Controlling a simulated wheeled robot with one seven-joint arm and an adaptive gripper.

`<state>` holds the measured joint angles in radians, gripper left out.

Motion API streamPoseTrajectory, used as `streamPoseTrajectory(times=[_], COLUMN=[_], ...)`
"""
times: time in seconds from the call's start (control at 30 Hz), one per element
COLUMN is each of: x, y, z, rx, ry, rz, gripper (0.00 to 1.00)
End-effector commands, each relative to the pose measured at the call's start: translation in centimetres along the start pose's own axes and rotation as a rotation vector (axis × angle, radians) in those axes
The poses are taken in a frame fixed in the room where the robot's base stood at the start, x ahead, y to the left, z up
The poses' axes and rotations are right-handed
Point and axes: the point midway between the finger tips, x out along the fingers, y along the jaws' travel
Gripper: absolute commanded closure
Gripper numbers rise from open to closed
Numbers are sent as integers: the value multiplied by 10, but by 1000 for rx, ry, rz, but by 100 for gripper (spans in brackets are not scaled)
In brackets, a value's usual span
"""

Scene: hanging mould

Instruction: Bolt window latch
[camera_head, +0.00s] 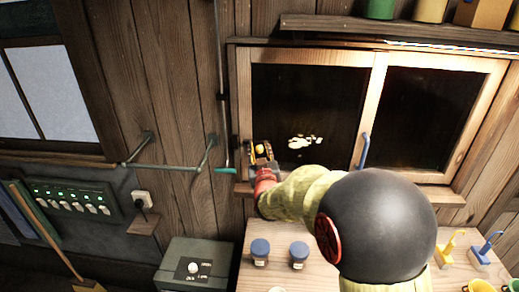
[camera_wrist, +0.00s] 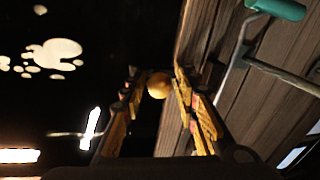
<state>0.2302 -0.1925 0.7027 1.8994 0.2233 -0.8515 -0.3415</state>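A wooden-framed window (camera_head: 376,57) with two dark panes fills the upper right of the head view. A small round yellow-orange knob (camera_head: 260,149) shows at its lower left corner; it also shows in the wrist view (camera_wrist: 159,85). I cannot tell whether this knob is the latch's bolt; the rest of the latch is hidden. My gripper (camera_head: 260,146) is open, with its yellow fingers on either side of the knob. In the wrist view my gripper (camera_wrist: 155,76) shows a gap left of the knob; contact on the right is unclear. A blue handle (camera_head: 364,150) stands on the middle frame.
A metal rail with a teal grip (camera_head: 225,170) is close left of my gripper. Two blue-capped jars (camera_head: 260,252) stand on the wooden bench (camera_head: 238,275) below. A shelf (camera_head: 400,28) runs above the window. A grey box (camera_head: 197,262) is at lower left.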

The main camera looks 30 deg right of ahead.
Motion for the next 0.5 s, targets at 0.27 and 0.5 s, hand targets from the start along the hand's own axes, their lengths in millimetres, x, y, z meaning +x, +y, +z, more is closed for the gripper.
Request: streamPoseTrajectory(times=[0.27, 0.5], x=[0, 0], y=[0, 0], z=[0, 0], rx=[0, 0], ry=[0, 0], rz=[0, 0], gripper=[74, 87])
